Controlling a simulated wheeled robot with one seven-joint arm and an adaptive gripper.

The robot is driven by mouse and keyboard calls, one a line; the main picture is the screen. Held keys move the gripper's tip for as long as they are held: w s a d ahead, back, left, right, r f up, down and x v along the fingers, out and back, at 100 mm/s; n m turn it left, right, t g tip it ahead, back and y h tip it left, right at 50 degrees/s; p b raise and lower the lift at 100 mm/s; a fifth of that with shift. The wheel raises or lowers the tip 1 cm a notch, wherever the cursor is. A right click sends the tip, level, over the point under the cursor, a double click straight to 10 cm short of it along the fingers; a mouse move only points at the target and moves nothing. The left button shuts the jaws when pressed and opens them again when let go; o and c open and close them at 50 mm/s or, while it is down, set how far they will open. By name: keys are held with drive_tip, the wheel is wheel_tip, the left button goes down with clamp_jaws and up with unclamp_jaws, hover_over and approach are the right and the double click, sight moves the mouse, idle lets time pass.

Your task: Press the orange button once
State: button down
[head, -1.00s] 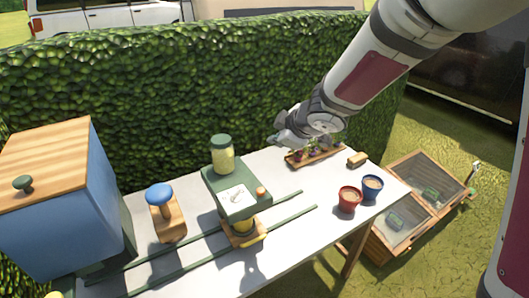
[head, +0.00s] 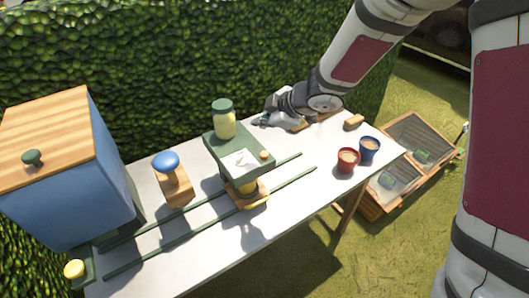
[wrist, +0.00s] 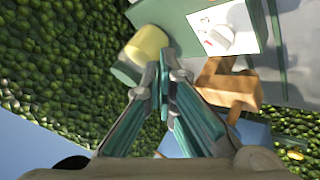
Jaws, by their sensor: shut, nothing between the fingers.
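The orange button (head: 264,155) is a small round knob on the right corner of a green box's top (head: 215,143). My gripper (head: 257,121) is beyond the button in the head view, just right of the jar and apart from the button. In the wrist view my gripper's fingers (wrist: 164,80) are shut and empty. They point toward the jar (wrist: 148,43) and green box (wrist: 178,18). The orange button is out of the wrist view.
A blue box with a wooden lid (head: 62,175) and a blue-topped wooden stand (head: 172,180) are left. Red (head: 347,160) and blue (head: 369,149) pots sit at the table's right end. A yellow button (head: 74,269) is front left. A hedge (head: 150,60) borders the back.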

drive_tip(key=b, duration=0.6)
hover_over(263, 154)
drive_tip(key=shift+w+f, duration=0.15)
drive_tip(key=shift+f, duration=2.55)
drive_tip(key=shift+s+f+b, duration=0.2)
drive_tip(key=shift+f+b, duration=0.85)
drive_tip(key=shift+f, duration=0.35)
drive_tip(key=shift+f, duration=0.15)
drive_tip(key=shift+f+b, duration=0.25)
drive_tip(key=shift+b, duration=0.15)
drive_tip(key=shift+f+b, duration=0.55)
drive_tip(key=shift+f, duration=0.05)
drive_tip(key=shift+r, duration=0.1)
drive_tip(key=shift+r+p, duration=0.95)
drive_tip(key=shift+p, duration=0.3)
